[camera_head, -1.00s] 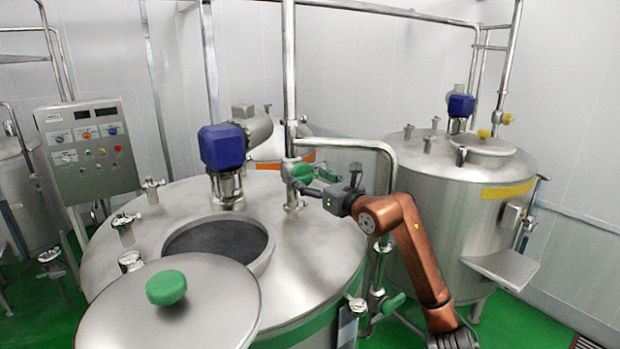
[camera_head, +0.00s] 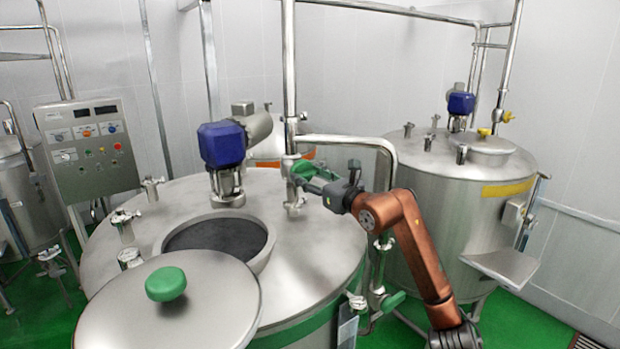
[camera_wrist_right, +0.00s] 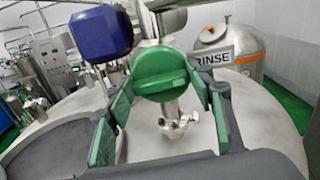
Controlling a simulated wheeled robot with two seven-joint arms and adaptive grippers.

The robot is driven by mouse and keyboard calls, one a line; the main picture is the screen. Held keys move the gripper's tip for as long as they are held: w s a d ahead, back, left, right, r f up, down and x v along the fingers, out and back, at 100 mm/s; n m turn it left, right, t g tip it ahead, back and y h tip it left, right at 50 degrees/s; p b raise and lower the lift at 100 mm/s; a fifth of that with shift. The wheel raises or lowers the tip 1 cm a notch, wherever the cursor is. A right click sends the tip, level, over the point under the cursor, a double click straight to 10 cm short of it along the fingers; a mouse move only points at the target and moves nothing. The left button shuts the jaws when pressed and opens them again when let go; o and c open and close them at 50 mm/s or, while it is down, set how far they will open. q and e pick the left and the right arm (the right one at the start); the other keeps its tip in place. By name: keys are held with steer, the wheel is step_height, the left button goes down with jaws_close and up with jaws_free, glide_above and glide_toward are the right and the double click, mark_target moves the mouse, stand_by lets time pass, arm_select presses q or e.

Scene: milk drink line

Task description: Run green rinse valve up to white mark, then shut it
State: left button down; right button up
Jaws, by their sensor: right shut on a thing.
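The green rinse valve handle (camera_head: 301,169) sits on the steel pipe above the large front tank. In the right wrist view the green handle (camera_wrist_right: 161,74) stands between the green finger pads, with its steel valve stem below it. My right gripper (camera_head: 318,182) reaches it from the right and is shut on it. A tag reading RINSE (camera_wrist_right: 213,58) shows behind the handle. The front tank (camera_head: 310,260) has an open round hatch (camera_head: 217,238) with a dark inside. I cannot make out a white mark or a liquid level. My left gripper is out of view.
A steel lid (camera_head: 205,310) with a green knob is beside the hatch, at the front. A blue motor (camera_head: 222,145) stands left of the valve. A control panel (camera_head: 87,150) is at left. A second tank (camera_head: 455,230) with a yellow band stands at right.

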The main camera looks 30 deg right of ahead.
steer(key=shift+n+b, duration=0.9)
steer(key=shift+n, duration=0.2)
steer(key=n+b, duration=0.1)
steer(key=n, duration=0.1)
steer(key=shift+n, duration=0.3)
steer(key=shift+n+b, duration=0.7)
steer(key=shift+n, duration=0.5)
steer(key=shift+a+n+b, duration=0.1)
steer(key=shift+n+b, duration=0.2)
steer(key=shift+n, duration=0.9)
steer(key=o, duration=1.2)
steer(key=shift+f, duration=0.1)
steer(key=shift+c, duration=0.2)
